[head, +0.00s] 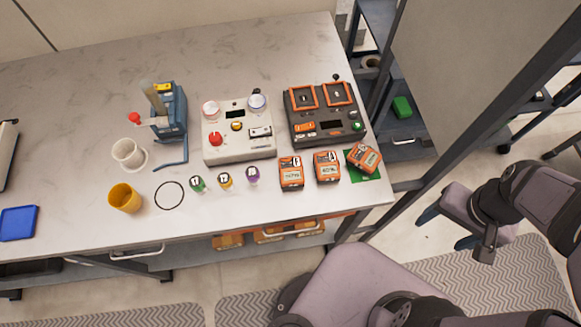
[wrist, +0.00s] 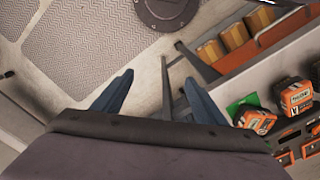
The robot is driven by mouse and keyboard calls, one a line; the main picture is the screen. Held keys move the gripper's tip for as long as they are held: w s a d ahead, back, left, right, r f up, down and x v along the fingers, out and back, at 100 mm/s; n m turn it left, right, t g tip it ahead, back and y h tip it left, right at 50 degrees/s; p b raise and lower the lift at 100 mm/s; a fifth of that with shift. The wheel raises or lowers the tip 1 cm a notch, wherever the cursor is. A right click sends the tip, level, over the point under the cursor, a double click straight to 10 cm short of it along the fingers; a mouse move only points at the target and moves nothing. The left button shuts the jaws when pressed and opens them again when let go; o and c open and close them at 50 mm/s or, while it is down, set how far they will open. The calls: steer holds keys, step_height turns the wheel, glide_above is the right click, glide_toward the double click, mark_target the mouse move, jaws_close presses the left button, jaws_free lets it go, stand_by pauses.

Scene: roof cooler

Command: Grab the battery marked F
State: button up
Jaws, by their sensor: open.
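Three orange-and-grey batteries stand in a row near the right front of the table: a left one (head: 291,173), a middle one (head: 327,167) and a right one (head: 363,158). The right one sits turned on a green square (head: 366,177). My gripper (head: 449,232) is off the table's right side, apart from the batteries. It is open and empty, its blue fingers spread in the wrist view (wrist: 160,95).
A dark charger (head: 328,130) with two orange-framed bays stands behind the batteries. A white control box (head: 238,150), small coloured vials (head: 225,180), cups (head: 125,198) and a blue press (head: 170,110) stand left. A dark frame post (head: 478,95) rises between table and arm.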

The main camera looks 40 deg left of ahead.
steer(key=a+r+n, duration=0.1)
steer(key=a+n, duration=0.1)
steer(key=a, duration=0.7)
steer(key=a+r+n, duration=0.1)
steer(key=a+n, duration=0.1)
steer(key=a, duration=0.7)
steer(key=a+r+n, duration=0.2)
steer(key=a, duration=0.8)
steer(key=shift+w+n+p, duration=0.15)
steer(key=shift+n+p, duration=0.2)
steer(key=shift+n, duration=0.05)
steer(key=n, duration=0.2)
glide_above(292, 169)
steer(key=shift+a+r, duration=0.25)
steer(key=shift+a, duration=0.05)
steer(key=shift+d+f+p, duration=0.15)
steer(key=shift+f+p, duration=0.45)
steer(key=shift+f, duration=1.25)
steer(key=shift+d+f+p, duration=0.1)
steer(key=shift+f+p, duration=0.45)
steer(key=shift+f, duration=1.3)
steer(key=shift+c, duration=0.3)
